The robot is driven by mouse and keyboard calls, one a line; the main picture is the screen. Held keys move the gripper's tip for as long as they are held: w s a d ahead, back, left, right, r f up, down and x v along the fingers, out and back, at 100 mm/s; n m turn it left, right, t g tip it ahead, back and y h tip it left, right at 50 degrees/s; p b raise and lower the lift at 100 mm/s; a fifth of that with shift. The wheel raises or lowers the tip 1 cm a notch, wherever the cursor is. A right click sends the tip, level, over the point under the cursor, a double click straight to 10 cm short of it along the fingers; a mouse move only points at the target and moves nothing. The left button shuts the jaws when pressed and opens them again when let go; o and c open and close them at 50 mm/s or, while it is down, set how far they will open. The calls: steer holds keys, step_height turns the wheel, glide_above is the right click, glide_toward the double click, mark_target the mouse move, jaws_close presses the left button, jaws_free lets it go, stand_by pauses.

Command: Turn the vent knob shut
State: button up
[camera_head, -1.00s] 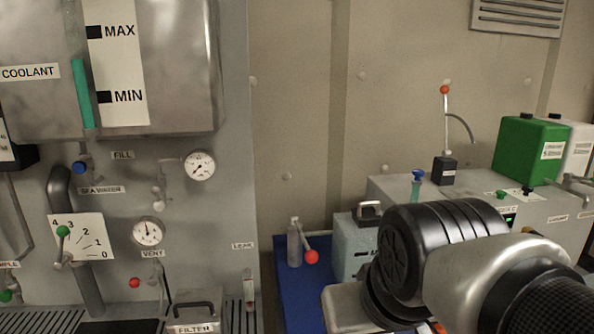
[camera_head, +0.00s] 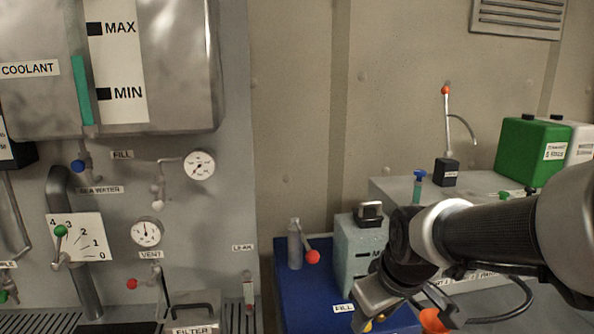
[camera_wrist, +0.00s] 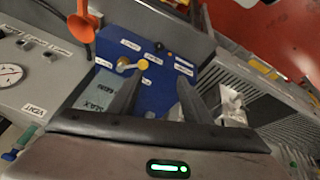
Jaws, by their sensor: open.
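A red knob (camera_head: 132,284) on a short lever is just below that label, beside a thin vertical pipe. My gripper (camera_wrist: 158,80) is open, with nothing between its two dark fingers in the wrist view. In the head view my arm reaches in from the right, and its wrist is low over the bench, well to the right of the red knob and apart from it.
A FILTER handle (camera_head: 194,308) sits low on the panel. A green canister (camera_head: 530,150) stands at the back right. The wall between panel and bench is clear.

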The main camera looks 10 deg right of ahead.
steer(key=w+d+f+n+h+b, duration=0.2)
steer(key=w+d+f+n+h, duration=0.25)
steer(key=d, duration=0.45)
steer(key=w+d+f+n+h+b, duration=0.1)
steer(key=w+d+f+n+h, duration=0.3)
steer(key=d, duration=0.6)
steer(key=n+t+h+b, duration=0.35)
steer(key=n+t, duration=0.45)
steer(key=n, duration=0.7)
glide_toward(419, 173)
steer(key=shift+h, duration=0.3)
steer(key=p+x, duration=0.2)
steer(key=x, duration=0.9)
steer(key=shift+w+d+f+p, duration=0.1)
steer(key=shift+w+f+p, duration=0.1)
steer(key=shift+w+p, duration=0.15)
steer(key=c, duration=1)
